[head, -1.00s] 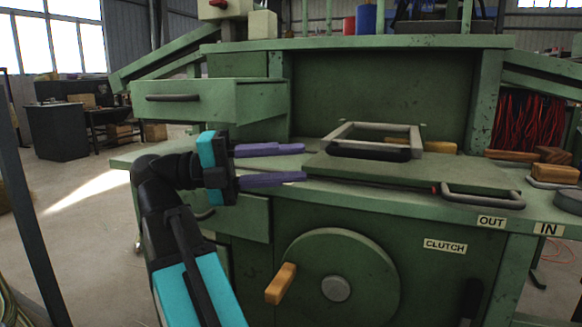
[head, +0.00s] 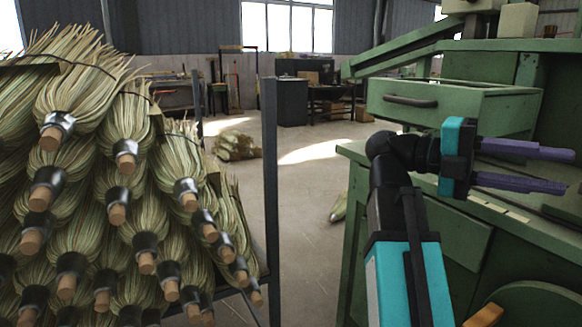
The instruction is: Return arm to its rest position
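My gripper (head: 568,170) is at the right in the head view, in front of the green winding machine (head: 505,105). Its two purple fingers point right and stand apart, with nothing between them. My arm is bent, with the cyan forearm rising from the bottom edge and a dark wrist joint at the top. The gripper appears over or in front of the machine's worktop; its exact height above it I cannot tell.
A rack (head: 270,200) piled with several straw broom heads (head: 90,190) fills the left. An open green drawer (head: 440,105) juts out behind my gripper. Bare floor (head: 310,190) lies between rack and machine. Dark cabinets (head: 291,101) stand at the back.

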